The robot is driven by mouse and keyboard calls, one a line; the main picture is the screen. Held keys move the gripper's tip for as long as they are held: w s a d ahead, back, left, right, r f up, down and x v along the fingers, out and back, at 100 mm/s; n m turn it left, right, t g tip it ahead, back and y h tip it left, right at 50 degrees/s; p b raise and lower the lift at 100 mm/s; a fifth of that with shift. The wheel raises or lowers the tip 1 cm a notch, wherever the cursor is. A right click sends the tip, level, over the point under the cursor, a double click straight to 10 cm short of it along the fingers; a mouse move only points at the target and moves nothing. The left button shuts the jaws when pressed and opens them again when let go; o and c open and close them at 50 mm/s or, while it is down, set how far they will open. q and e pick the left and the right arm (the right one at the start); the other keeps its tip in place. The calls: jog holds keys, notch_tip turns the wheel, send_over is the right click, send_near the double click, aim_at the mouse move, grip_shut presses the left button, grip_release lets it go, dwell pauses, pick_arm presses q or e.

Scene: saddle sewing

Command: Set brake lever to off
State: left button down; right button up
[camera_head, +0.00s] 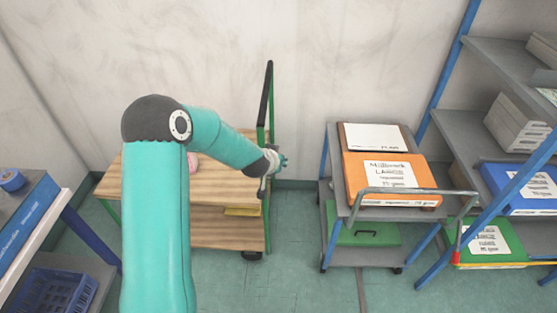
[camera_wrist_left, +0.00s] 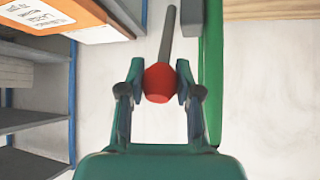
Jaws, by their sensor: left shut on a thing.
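The brake lever (camera_wrist_left: 168,38) is a grey rod with a red knob (camera_wrist_left: 158,84), in the left wrist view. My left gripper (camera_wrist_left: 159,74) is shut on the red knob, with one finger on each side. The lever and knob are hidden or too small to make out there. The lever's off mark is not visible. My right gripper is in neither view.
The cart's green and black push handle (camera_head: 266,95) rises close to my gripper. A grey trolley (camera_head: 335,200) with an orange box (camera_head: 385,172) stands to the right, with a floor gap between. A blue-framed shelf (camera_head: 470,125) is at far right.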

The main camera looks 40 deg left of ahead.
pick_arm(q)
jog(key=shift+w+a+r, duration=0.2)
jog(key=shift+a+r, duration=0.15)
jog(key=c, duration=1)
grip_release()
jog(key=shift+o, duration=1.1)
jog(key=shift+f, duration=0.1)
jog(key=shift+d, duration=0.15)
jog(key=shift+s, duration=0.1)
jog(key=v, duration=1.2)
